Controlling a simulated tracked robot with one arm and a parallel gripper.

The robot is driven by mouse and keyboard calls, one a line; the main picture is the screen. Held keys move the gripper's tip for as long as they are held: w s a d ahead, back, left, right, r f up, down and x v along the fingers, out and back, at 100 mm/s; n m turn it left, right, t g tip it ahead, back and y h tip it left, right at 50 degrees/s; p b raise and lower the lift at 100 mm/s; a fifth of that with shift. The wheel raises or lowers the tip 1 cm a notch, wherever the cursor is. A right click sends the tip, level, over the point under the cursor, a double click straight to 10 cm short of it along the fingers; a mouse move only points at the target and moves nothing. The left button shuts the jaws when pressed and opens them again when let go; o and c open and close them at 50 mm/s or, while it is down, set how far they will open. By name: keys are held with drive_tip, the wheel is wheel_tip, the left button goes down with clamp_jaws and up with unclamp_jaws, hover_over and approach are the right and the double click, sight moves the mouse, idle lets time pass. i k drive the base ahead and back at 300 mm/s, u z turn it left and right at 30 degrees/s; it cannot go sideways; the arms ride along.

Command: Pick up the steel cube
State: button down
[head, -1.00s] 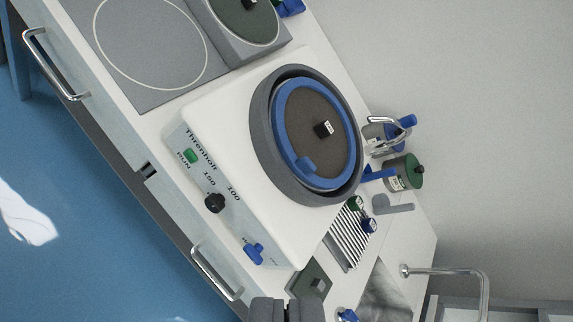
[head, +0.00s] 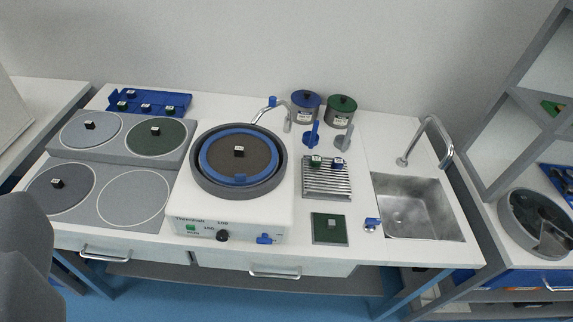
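Several small cubes are in view, and I cannot tell which one is steel. A dark cube with a pale top (head: 239,151) sits on the brown disc inside the blue ring of the white machine (head: 270,210). A small greyish cube (head: 332,225) sits on the dark green square plate (head: 325,236). A green cube (head: 315,161) and a blue cube (head: 338,163) sit on the ribbed rack (head: 326,184). Other dark cubes sit on the round plates at left (head: 90,125). My gripper's fingers do not show; a large grey part of mine fills the lower left.
A blue tray (head: 180,113) with several cubes stands at back left. Blue floor lies in front of the bench.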

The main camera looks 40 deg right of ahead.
sight(331, 224)
drive_tip(key=u, duration=0.1)
drive_tip(key=k, duration=1.9)
drive_tip(key=z, duration=0.7)
drive_tip(key=i, duration=1)
